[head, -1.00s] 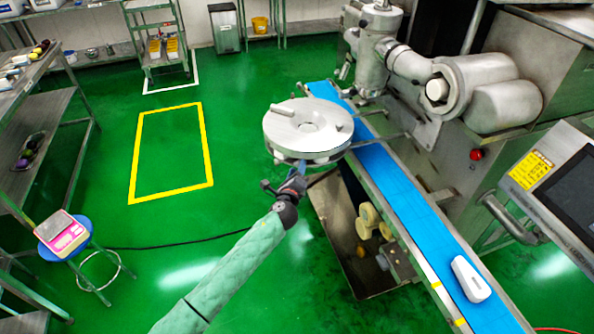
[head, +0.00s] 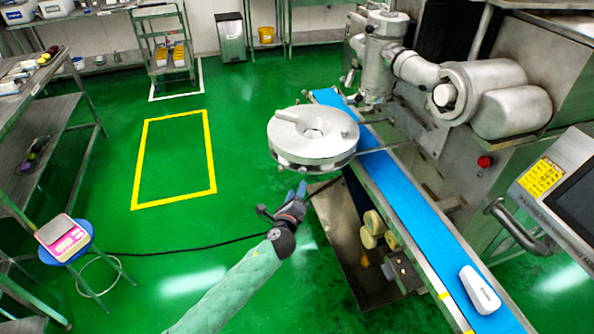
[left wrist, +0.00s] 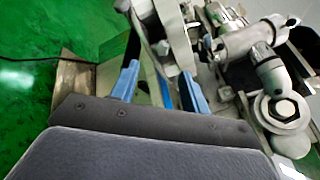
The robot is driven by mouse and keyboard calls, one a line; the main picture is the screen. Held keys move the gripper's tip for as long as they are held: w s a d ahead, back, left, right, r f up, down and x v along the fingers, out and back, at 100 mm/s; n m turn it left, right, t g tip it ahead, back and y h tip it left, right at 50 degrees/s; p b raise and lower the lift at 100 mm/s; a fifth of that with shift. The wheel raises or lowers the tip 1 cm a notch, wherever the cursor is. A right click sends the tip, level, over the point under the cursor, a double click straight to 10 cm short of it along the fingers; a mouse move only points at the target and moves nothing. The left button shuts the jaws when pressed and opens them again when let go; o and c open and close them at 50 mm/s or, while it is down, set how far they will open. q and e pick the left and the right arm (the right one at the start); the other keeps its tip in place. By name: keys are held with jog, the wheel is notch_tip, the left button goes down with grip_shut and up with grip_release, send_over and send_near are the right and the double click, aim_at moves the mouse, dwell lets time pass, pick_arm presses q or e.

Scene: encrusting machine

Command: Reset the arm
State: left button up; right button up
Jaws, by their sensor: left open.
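My left arm comes in from the bottom of the head view in a green sleeve. Its gripper (head: 297,191) is below and a little left of the round metal disc unit (head: 313,137), apart from it and empty. In the left wrist view the two blue fingers of my left gripper (left wrist: 158,88) stand wide apart with nothing held between them. My right gripper shows in neither view.
A blue conveyor belt (head: 405,200) runs beside the encrusting machine (head: 480,88), with a white device (head: 480,290) on it. A blue stool (head: 85,243) carries a pink scale (head: 62,238). Green floor with a yellow outline (head: 213,165) is clear at left.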

pick_arm(q)
jog(key=a+f+n+g+y, duration=0.1)
jog(key=a+f+n+g, duration=0.1)
jog(key=a+f+n, duration=0.35)
jog(key=s+a+f+n+g+y, duration=0.1)
jog(key=a+f+n+g, duration=0.15)
jog(key=f+n, duration=0.55)
jog(key=a+f+n+g+y, duration=0.2)
jog(key=a+f+n+g, duration=0.15)
jog(key=f+n, duration=0.4)
jog(key=s+a+f+n+g, duration=0.2)
jog(key=s+a+f+g, duration=0.15)
jog(key=s+f, duration=1.15)
jog(key=s+a+f+n+g, duration=0.1)
jog(key=s+f, duration=0.5)
jog(key=s, duration=0.4)
jog(key=s+f+g, duration=0.2)
jog(key=s+f, duration=0.3)
jog(key=s, duration=0.6)
jog(key=s+a+f+n+g, duration=0.1)
jog(key=s+f, duration=0.5)
jog(key=s, duration=0.4)
jog(key=shift+s+a+f+n+h, duration=0.2)
jog(key=shift+a+f+n+h, duration=0.1)
